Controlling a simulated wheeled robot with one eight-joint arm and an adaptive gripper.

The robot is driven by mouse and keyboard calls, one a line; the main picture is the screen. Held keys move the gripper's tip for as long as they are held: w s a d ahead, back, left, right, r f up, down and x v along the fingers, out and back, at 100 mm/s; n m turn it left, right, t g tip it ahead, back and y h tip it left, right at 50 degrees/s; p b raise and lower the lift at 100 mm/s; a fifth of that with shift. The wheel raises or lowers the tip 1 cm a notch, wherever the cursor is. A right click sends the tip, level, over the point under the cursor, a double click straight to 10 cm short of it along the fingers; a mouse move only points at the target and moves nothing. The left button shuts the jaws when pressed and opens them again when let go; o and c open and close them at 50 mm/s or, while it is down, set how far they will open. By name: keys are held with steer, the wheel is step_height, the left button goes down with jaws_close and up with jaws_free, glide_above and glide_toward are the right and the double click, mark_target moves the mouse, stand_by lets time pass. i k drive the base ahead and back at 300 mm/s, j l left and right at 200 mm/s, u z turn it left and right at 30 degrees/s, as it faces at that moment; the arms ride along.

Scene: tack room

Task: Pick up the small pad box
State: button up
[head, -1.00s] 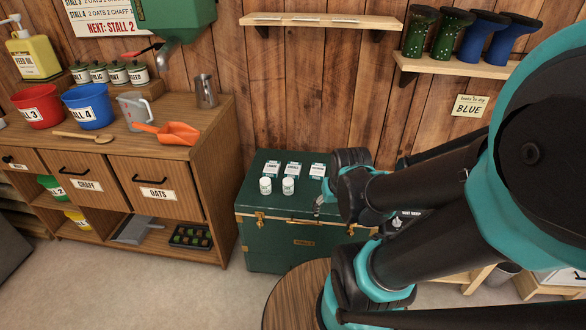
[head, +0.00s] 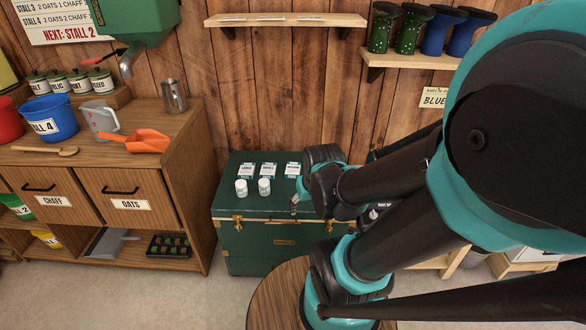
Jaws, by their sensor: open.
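Three small white boxes with teal markings stand in a row on the green trunk (head: 270,243): a left box (head: 245,171), a middle box (head: 268,171) and a right box (head: 292,170). Their labels are too small for me to tell surely which is the small pad box. My gripper (head: 294,207) is above the trunk's front right part, in front of and below the right box in the picture. It is open, and I see nothing held. My arm hides most of the trunk's right side.
Two white tubs, a left one (head: 241,188) and a right one (head: 264,187), stand in front of the boxes. A wooden cabinet (head: 190,165) is at the left, with an orange scoop (head: 140,142) on top. A wall shelf (head: 285,20) hangs above the trunk.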

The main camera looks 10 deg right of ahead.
mark_target(269, 170)
steer(key=i+j+z, duration=0.35)
steer(key=j+z, duration=0.15)
steer(key=i+j+z, duration=0.1)
steer(key=j+z, duration=0.2)
steer(key=j, duration=0.15)
steer(key=j+z, duration=0.25)
steer(key=i+j, duration=0.05)
steer(key=j, duration=0.05)
